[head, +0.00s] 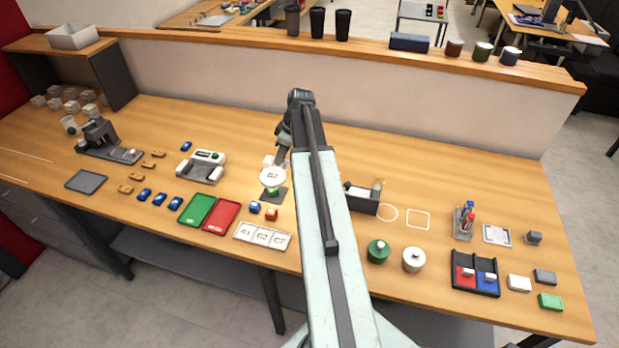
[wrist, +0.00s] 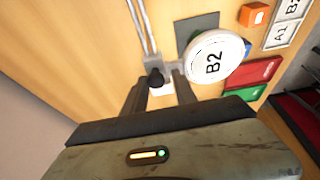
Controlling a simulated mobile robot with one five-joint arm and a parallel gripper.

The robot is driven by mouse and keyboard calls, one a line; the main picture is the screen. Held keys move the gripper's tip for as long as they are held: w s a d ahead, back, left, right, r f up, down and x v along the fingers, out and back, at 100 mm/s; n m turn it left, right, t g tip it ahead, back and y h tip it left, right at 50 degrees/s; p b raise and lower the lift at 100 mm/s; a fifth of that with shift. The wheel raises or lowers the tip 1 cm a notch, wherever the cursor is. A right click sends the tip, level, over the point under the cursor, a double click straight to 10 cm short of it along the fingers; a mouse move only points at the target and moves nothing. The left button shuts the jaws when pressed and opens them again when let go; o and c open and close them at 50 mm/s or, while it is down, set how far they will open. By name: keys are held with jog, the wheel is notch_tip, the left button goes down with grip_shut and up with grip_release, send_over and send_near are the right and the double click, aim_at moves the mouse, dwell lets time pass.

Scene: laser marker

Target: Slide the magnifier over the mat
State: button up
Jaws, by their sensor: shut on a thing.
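The magnifier (head: 272,176) is a white-rimmed round disc whose face reads "B2". It also shows in the wrist view (wrist: 213,60). The dark grey mat (head: 281,195) lies by it, and the disc hides part of the mat in both views. The mat shows behind the disc in the wrist view (wrist: 190,30). My gripper (wrist: 162,88) is shut on the magnifier's small mount, beside a dark knob; the exact contact is partly hidden. In the head view my arm reaches down beside the disc.
Two thin metal rails (wrist: 142,22) run up from the mount. An orange block (head: 271,214) and a blue block (head: 255,207) sit near the mat. A label card (head: 262,236) lies in front. A white device (head: 202,167) stands left, a dark holder (head: 362,201) right.

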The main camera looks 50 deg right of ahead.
jog(key=o, duration=0.8)
jog(key=shift+s+a+f, duration=0.25)
jog(key=shift+s+f, duration=0.05)
jog(key=shift+f, duration=0.2)
jog(key=shift+w+d+r+p, duration=0.1)
jog(key=shift+w+r+p, duration=0.1)
jog(key=shift+r+p, duration=0.45)
jog(key=r+p, duration=0.1)
jog(key=p, duration=0.1)
jog(key=r+p, duration=0.4)
jog(key=shift+w+d+r, duration=0.15)
jog(key=shift+w+d, duration=0.15)
jog(key=shift+w, duration=0.1)
jog(key=shift+w, duration=0.1)
